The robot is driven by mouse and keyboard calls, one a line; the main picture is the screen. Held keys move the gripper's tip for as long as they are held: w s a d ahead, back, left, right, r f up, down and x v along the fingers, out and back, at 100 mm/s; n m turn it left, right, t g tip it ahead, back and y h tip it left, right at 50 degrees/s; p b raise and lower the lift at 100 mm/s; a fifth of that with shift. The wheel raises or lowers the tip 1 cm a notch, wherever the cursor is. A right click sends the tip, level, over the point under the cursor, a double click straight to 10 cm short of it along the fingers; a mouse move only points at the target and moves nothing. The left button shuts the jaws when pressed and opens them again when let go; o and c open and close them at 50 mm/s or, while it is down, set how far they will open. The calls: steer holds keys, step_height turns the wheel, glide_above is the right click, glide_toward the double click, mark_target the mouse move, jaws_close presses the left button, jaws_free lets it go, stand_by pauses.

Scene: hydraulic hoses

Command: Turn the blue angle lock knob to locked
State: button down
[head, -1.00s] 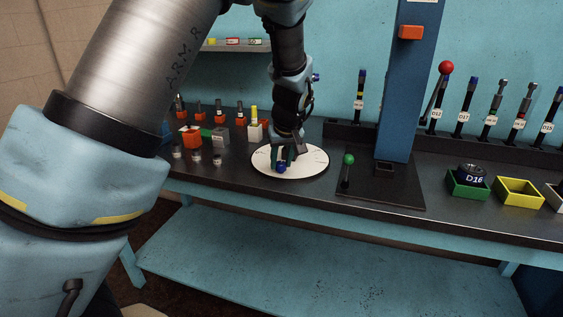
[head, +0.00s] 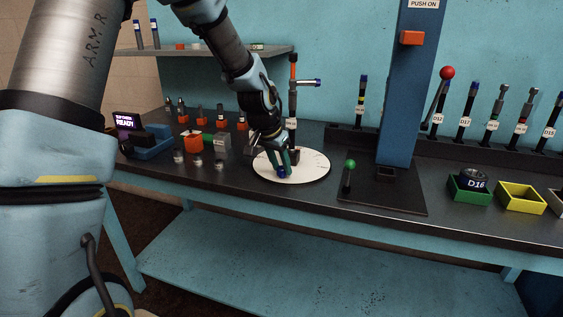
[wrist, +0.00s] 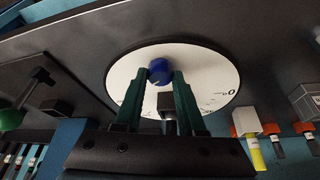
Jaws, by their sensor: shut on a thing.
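The blue angle lock knob (wrist: 160,72) is a small round knob near the edge of a white dial disc (wrist: 208,62) with dark markings. In the wrist view my gripper (wrist: 160,76) has its two green fingers on either side of the knob, touching it. In the head view my gripper (head: 282,170) points down at the front of the disc (head: 312,165), with the blue knob (head: 282,174) low between its fingertips. The knob's setting cannot be read. A hose with a blue-tipped side fitting (head: 303,82) stands upright behind the disc.
A blue column (head: 405,110) with an orange button stands to the right, near a green-ball lever (head: 349,172). Orange and grey blocks (head: 205,142) stand to the left. Green and yellow bins (head: 520,197) sit at the right.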

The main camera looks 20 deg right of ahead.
steer(key=m+g+p, duration=0.1)
steer(key=m, duration=0.1)
steer(key=m+p, duration=0.2)
steer(key=shift+w+a+r+g+h, duration=0.1)
steer(key=shift+w+r+g+h, duration=0.05)
steer(key=shift+g+h, duration=0.2)
steer(key=shift+m+g+p, duration=0.55)
steer(key=shift+m+p, duration=0.4)
steer(key=shift+m, duration=0.45)
steer(key=shift+f, duration=0.2)
steer(key=c, duration=0.5)
jaws_free()
steer(key=b+v, duration=0.2)
steer(key=v, duration=0.8)
steer(key=shift+r, duration=0.4)
